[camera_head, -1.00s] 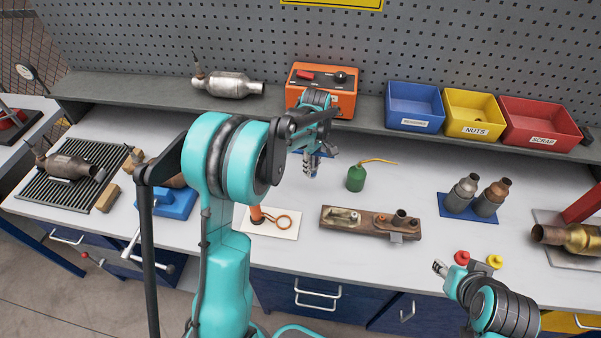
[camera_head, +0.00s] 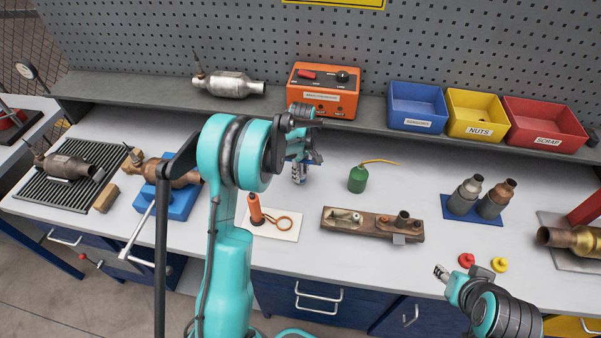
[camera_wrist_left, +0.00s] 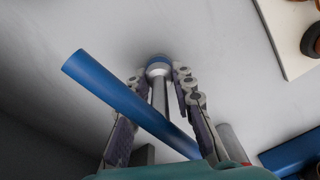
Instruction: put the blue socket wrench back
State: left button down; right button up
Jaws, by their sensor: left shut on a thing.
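My left gripper (camera_head: 299,174) is over the middle of the workbench, in front of the orange box. In the left wrist view its fingers (camera_wrist_left: 160,110) are shut around the blue socket wrench (camera_wrist_left: 112,90). The wrench's blue bar slants across the fingers, and its silver shaft runs away between them to a blue-ringed end near the pale bench surface. In the head view the wrench is mostly hidden by the gripper. My right gripper (camera_head: 441,273) is at the bench's front right; its jaw opening is too small to judge.
A green oil can (camera_head: 357,180) and a brown tray with parts (camera_head: 333,227) stand right of my left gripper. The orange box (camera_head: 323,100) and several bins stand on the rear shelf.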

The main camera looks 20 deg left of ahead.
pick_arm(q)
jog(key=c, duration=1.7)
grip_release()
jog(key=shift+f, duration=0.2)
jog(key=o, duration=0.4)
jog(key=shift+r, duration=0.2)
jog(key=shift+r, duration=0.35)
notch_tip(320, 180, up, 11)
jog(key=p, duration=0.2)
jog(key=shift+d+r+p, duration=0.15)
jog(key=shift+r+p, duration=0.05)
jog(key=shift+p, duration=0.1)
jog(key=s+d+r+m+t, duration=0.2)
jog(key=s+d+r+m, duration=0.2)
jog(key=s+r, duration=0.25)
jog(key=s+d+m+t, duration=0.1)
jog(key=s+d+m, duration=0.1)
jog(key=s, duration=0.4)
jog(key=s+d+m+t, duration=0.2)
jog(key=s+m, duration=0.3)
jog(key=s+d+m+t, duration=0.2)
jog(key=s+d+m, duration=0.1)
jog(key=s, duration=0.3)
jog(key=shift+s+f+m, duration=0.15)
jog(key=shift+s+m, duration=0.2)
jog(key=shift+m, duration=0.15)
